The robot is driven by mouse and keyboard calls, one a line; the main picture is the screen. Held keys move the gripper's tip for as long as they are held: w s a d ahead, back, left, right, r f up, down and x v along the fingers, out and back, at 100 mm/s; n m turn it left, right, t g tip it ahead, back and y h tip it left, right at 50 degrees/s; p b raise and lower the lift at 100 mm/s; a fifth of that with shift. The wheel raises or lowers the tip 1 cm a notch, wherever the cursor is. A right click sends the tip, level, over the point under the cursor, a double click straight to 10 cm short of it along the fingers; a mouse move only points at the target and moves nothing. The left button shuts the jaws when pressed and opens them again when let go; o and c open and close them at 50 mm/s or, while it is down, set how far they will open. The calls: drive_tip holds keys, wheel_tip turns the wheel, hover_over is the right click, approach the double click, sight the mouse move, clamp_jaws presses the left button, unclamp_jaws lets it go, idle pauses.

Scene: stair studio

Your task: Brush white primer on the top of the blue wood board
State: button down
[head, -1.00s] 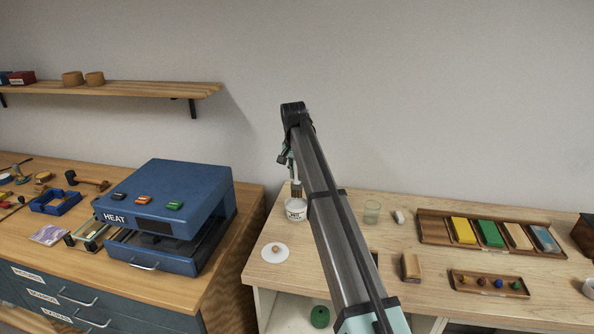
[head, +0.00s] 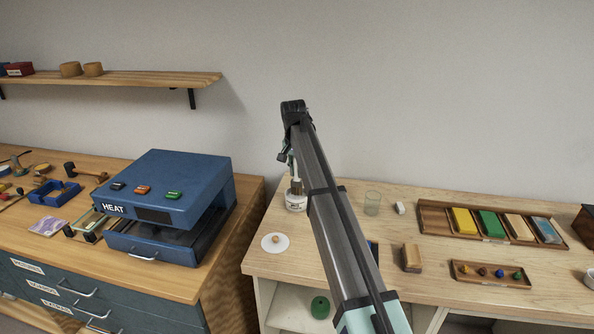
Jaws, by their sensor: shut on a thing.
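A white primer pot (head: 296,203) with a dark label stands near the back left of the light wood table. My gripper (head: 291,168) is partly hidden by my arm and is shut on a brush (head: 296,186). The brush points down, its lower end at the mouth of the pot; I cannot tell how deep it reaches. A light blue block (head: 545,230) lies in the right end of a wooden tray (head: 430,217), beside tan, green and yellow ones. A dark blue piece (head: 373,250) shows on the table just right of my arm, mostly hidden behind it.
A round white disc with a knob (head: 275,242) lies left of my arm. A clear glass (head: 372,203), a white piece (head: 400,208), a tan block (head: 411,258) and a small tray of knobs (head: 491,274) stand right. A blue heat press (head: 172,205) stands on the left bench.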

drive_tip(key=shift+f, duration=0.6)
idle(2.0)
drive_tip(key=shift+r, duration=0.15)
drive_tip(key=shift+r+p, duration=2)
drive_tip(key=shift+r, duration=1.4)
